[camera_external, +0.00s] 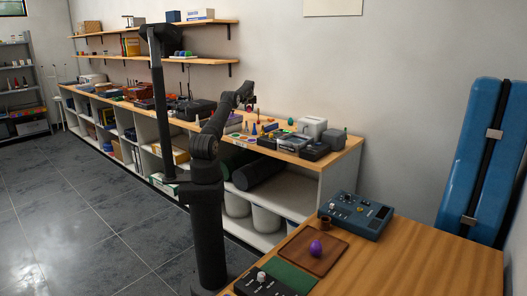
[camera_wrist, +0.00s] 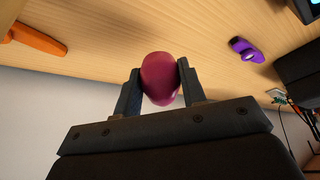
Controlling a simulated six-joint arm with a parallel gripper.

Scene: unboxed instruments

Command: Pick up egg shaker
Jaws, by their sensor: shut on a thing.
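A magenta, egg-shaped shaker (camera_wrist: 160,78) is held between the two dark fingers of my gripper (camera_wrist: 158,82) in the wrist view. The fingers touch it on both sides, and its rounded end sticks out past the tips. In the external view my gripper (camera_external: 248,102) is above the long white shelf unit's wooden top, with a small magenta patch of the shaker (camera_external: 250,107) showing. A second, purple egg (camera_external: 316,248) sits on a brown wooden tray (camera_external: 334,240) on the near table.
Small colourful items and grey boxes (camera_external: 312,127) crowd the shelf top (camera_external: 345,145) near my gripper. The wrist view shows an orange object (camera_wrist: 38,39), a purple object (camera_wrist: 245,49) and a dark device (camera_wrist: 300,70). A blue-grey device (camera_external: 357,214) stands behind the tray.

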